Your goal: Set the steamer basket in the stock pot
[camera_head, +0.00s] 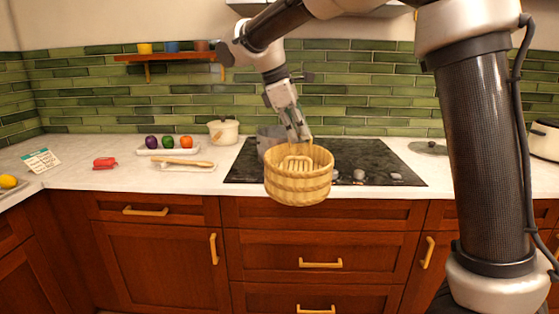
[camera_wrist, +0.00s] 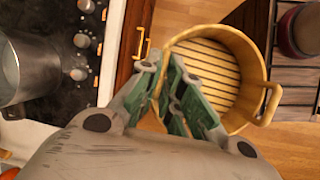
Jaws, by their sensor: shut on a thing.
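The steamer basket (camera_head: 298,188) is a round, banded, light-wood basket with a slatted bottom. My gripper (camera_head: 299,138) is shut on the near side of its rim in the wrist view (camera_wrist: 168,82), and a loop handle shows on the opposite side. The basket hangs roughly level in front of the counter edge, with floor below it in the wrist view. The stock pot (camera_head: 266,138) is a grey metal pot on the cooktop, behind the basket and partly hidden by it and my gripper. In the wrist view the pot (camera_wrist: 32,62) is at the left, open and apart from the basket.
The black cooktop (camera_head: 385,165) has knobs along its front. A cream lidded pot (camera_head: 223,131) stands left of it, and a loose lid (camera_head: 428,148) lies right.

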